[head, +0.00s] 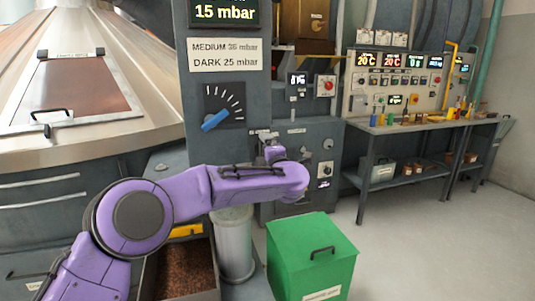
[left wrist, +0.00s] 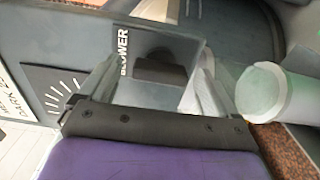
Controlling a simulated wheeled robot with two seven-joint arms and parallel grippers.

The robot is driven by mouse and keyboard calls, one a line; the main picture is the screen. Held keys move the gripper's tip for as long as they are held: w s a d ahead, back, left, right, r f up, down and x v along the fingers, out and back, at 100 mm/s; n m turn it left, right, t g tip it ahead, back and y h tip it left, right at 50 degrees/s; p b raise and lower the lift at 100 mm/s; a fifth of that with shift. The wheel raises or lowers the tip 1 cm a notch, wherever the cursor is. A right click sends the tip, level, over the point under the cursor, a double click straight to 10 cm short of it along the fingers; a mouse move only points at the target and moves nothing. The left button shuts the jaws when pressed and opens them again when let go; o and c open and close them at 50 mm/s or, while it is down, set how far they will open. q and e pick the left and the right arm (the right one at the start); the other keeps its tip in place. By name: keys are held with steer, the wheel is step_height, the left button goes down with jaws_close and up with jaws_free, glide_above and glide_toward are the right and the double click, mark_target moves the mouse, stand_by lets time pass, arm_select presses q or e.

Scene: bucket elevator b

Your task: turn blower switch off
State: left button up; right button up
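In the left wrist view a panel label reading BLOWER (left wrist: 124,50) stands beside a dark switch-like block (left wrist: 160,70). The block lies between the two fingers of my left gripper (left wrist: 158,82), which look spread apart. I cannot tell whether they touch it. In the head view my purple left arm reaches across to the right, with the left gripper (head: 270,148) in front of the grey machine panel. The blower switch cannot be made out there, and its setting is unclear. My right gripper is not in view.
A blue-pointer dial (head: 215,120) is on the panel above my arm. A metal cylinder (head: 234,245) and a green bin (head: 312,258) stand below. A bench (head: 420,127) with controls is at the right. The floor right of the bin is clear.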

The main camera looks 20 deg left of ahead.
arm_select(q)
steer(key=b+v, duration=0.2)
steer(key=v, duration=0.8)
steer(key=shift+s+d+b, duration=0.2)
steer(key=shift+b, duration=0.1)
